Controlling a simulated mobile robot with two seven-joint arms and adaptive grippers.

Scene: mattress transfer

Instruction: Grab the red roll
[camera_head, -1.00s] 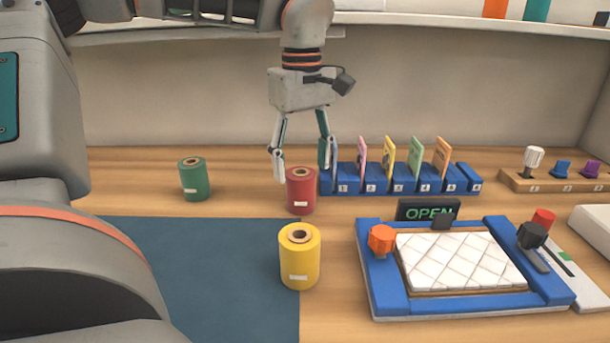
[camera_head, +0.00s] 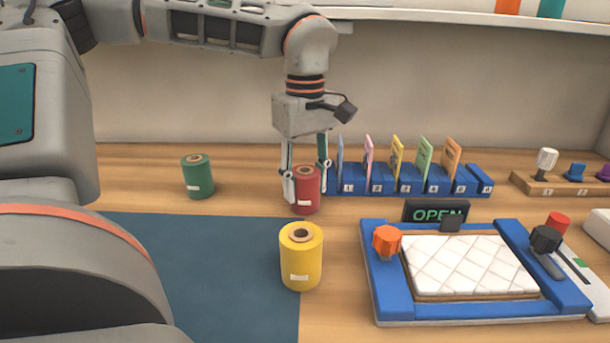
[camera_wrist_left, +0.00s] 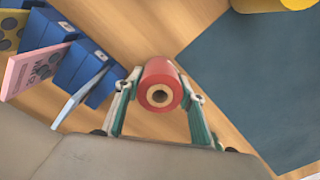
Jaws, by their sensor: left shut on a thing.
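The red roll (camera_head: 307,190) stands upright on the wooden table, just left of the blue card rack. My left gripper (camera_head: 307,178) has come down over it from above, with one finger on each side, and is shut on it. In the left wrist view the red roll (camera_wrist_left: 161,88) sits between the two fingers of my left gripper (camera_wrist_left: 162,95), its round end with the core hole facing the camera. My right gripper is not in view.
A green roll (camera_head: 198,178) stands to the left and a yellow roll (camera_head: 301,265) in front, by the dark blue mat (camera_head: 200,270). The blue card rack (camera_head: 400,185) is close on the right. A blue frame (camera_head: 390,290) with a white quilted pad lies front right.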

